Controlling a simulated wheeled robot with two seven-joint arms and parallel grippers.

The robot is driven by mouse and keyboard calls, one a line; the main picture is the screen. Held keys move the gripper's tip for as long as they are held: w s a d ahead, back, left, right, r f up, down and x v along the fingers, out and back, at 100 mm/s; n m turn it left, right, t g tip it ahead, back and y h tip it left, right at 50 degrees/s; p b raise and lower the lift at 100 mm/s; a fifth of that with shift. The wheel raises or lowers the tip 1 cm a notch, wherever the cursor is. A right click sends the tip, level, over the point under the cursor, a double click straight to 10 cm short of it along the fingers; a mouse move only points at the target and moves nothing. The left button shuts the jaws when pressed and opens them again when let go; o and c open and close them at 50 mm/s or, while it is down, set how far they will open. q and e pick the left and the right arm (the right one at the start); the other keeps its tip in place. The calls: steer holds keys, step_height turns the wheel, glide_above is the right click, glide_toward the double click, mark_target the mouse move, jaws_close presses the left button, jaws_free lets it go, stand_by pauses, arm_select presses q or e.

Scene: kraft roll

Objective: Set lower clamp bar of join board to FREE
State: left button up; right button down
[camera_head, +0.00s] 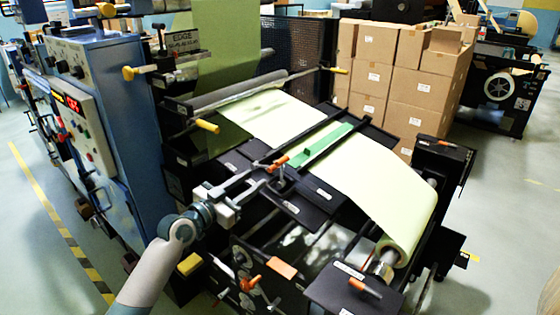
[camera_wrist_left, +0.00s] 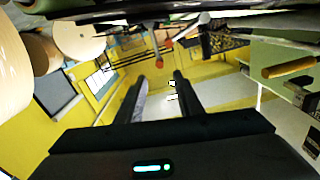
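The join board lies across the pale green web (camera_head: 375,180), with a green strip (camera_head: 327,139) on it. A dark clamp bar runs along the strip's near side, and an orange handle (camera_head: 277,162) stands near its left end. I cannot read its setting. My left gripper (camera_head: 268,172) reaches in from the left, close to this handle; contact cannot be told. In the left wrist view the two fingers (camera_wrist_left: 158,82) are apart with nothing visible between them. An orange-red knob (camera_wrist_left: 160,63) shows just beyond the fingertips. My right gripper is not in view.
A blue machine cabinet (camera_head: 112,120) with buttons and a red display stands at left. Yellow handles (camera_head: 208,126) stick out by the upper roller. A paper roll (camera_head: 398,245) is at lower right, near another orange handle (camera_head: 365,288). Cardboard boxes (camera_head: 415,85) are stacked behind.

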mark_target(280, 163)
arm_select(q)
steer(key=p+x, duration=0.1)
steer(key=x, duration=1.2)
steer(key=shift+d+p, duration=0.1)
steer(key=shift+p, duration=0.3)
jaws_close()
